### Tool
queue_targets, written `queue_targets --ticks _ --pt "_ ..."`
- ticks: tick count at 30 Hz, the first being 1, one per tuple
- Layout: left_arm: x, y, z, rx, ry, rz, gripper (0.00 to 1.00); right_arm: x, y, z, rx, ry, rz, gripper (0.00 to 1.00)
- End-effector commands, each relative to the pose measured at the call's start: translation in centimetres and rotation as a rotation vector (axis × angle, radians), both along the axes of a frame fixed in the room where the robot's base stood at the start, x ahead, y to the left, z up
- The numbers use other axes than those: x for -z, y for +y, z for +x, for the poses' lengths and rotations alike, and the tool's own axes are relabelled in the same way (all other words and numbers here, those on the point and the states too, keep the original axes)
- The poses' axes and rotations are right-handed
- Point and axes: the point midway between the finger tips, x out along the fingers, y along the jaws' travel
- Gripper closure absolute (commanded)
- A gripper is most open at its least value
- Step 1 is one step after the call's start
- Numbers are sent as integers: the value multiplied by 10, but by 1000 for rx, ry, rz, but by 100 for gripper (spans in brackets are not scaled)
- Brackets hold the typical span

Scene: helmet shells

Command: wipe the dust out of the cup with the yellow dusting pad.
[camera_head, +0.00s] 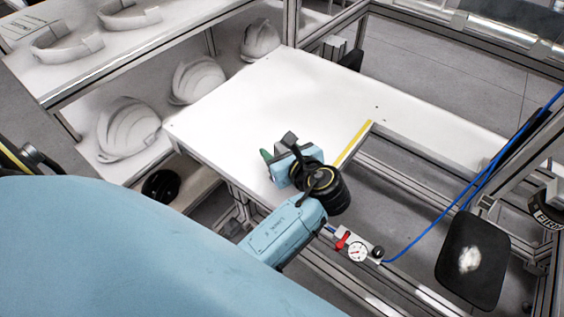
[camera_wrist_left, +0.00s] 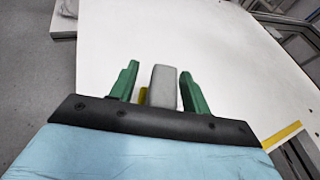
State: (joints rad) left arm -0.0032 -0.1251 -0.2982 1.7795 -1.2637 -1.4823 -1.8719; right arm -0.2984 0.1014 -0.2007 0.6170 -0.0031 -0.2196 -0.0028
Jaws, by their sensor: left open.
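My left gripper (camera_head: 278,153) is over the white table near its front edge. In the left wrist view its two green fingers (camera_wrist_left: 157,88) stand apart, with a grey block (camera_wrist_left: 164,86) between them. A small bit of yellow (camera_wrist_left: 143,96) shows beside the block's lower part; it may be the dusting pad, mostly hidden. I cannot tell whether the fingers touch the block. In the head view a dark rounded piece (camera_head: 455,255) at the lower right bears a white, powdery patch (camera_head: 469,260); it may be the dusty cup. My right gripper is not in view.
The white table (camera_head: 230,115) is largely bare, with a yellow strip (camera_head: 352,143) along one inner edge. White helmet shells (camera_head: 128,128) stand on the shelf at left. Metal rails, a gauge (camera_head: 357,251) and a blue hose (camera_head: 430,235) lie to the right.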

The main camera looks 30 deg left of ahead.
Motion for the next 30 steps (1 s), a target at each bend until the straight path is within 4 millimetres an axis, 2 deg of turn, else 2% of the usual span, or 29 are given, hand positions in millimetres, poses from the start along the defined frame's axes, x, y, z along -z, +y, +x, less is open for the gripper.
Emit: queue_targets --ticks 3,8,11,19,26,30 --pt "0 2 1 1 -2 0 53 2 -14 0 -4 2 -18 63" --pt "-1 2 1 0 -1 0 53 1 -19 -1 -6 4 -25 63" --pt "0 2 1 0 -1 0 63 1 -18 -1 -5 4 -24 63" --pt "0 1 1 0 0 0 99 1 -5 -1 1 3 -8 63" --pt "-1 1 1 0 0 0 100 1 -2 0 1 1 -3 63" --pt "-13 1 1 0 -2 -1 100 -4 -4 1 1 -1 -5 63"
